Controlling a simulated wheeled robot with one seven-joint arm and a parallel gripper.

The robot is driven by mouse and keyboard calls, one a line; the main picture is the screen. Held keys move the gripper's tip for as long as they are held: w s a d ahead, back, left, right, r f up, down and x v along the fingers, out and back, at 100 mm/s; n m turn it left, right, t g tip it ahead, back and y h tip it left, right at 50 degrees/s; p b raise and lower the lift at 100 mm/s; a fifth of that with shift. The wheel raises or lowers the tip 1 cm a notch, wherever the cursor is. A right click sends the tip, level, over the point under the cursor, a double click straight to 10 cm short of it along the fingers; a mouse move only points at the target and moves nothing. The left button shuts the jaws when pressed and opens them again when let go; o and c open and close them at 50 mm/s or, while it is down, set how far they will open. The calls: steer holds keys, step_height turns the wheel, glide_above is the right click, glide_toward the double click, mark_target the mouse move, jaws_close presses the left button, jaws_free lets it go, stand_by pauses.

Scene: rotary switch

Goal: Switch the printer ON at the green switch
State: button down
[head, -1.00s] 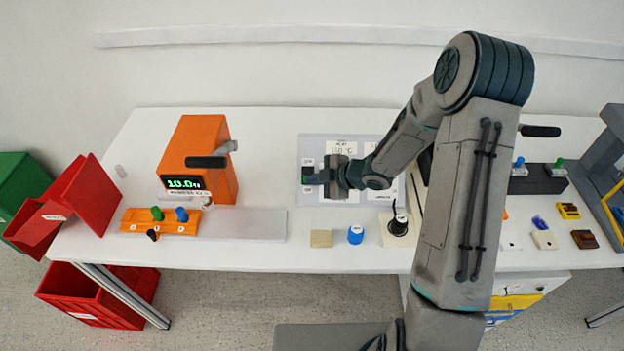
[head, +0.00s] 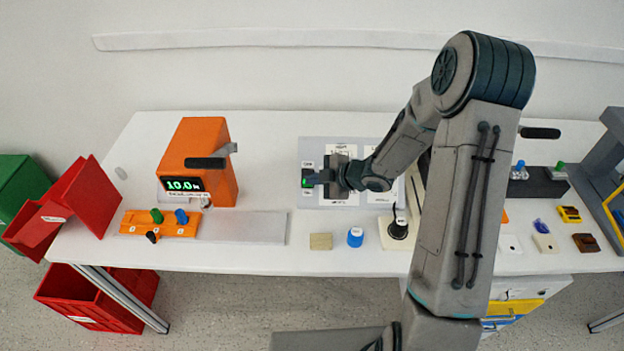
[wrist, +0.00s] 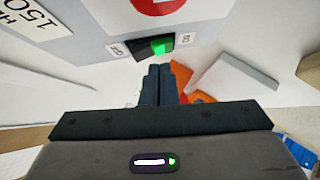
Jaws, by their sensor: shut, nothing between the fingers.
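The green switch (head: 306,183) sits in a dark housing on the upright pale panel (head: 318,150), with a small label above it and one below. In the wrist view the green switch (wrist: 161,46) is bright green at the right part of its black housing, between two small labels, one seeming to read ON on the right. My gripper (head: 314,177) is shut and empty, with its fingertips close beside the switch. In the wrist view the closed fingertips (wrist: 160,70) stand just below the switch; whether they touch it cannot be told.
An orange device with a lit display (head: 182,184) stands to the left. A wooden block (head: 320,241), a blue-capped item (head: 355,237) and a black knob on a base (head: 398,228) lie in front of the panel. Red bins (head: 90,195) are at the far left.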

steer(key=shift+s+a+r, duration=0.1)
steer(key=shift+s+r, duration=0.1)
steer(key=s+d+r+p, duration=0.1)
steer(key=s+d+r, duration=0.5)
steer(key=s+r, duration=0.1)
steer(key=shift+s+d, duration=0.3)
steer(key=shift+s, duration=0.4)
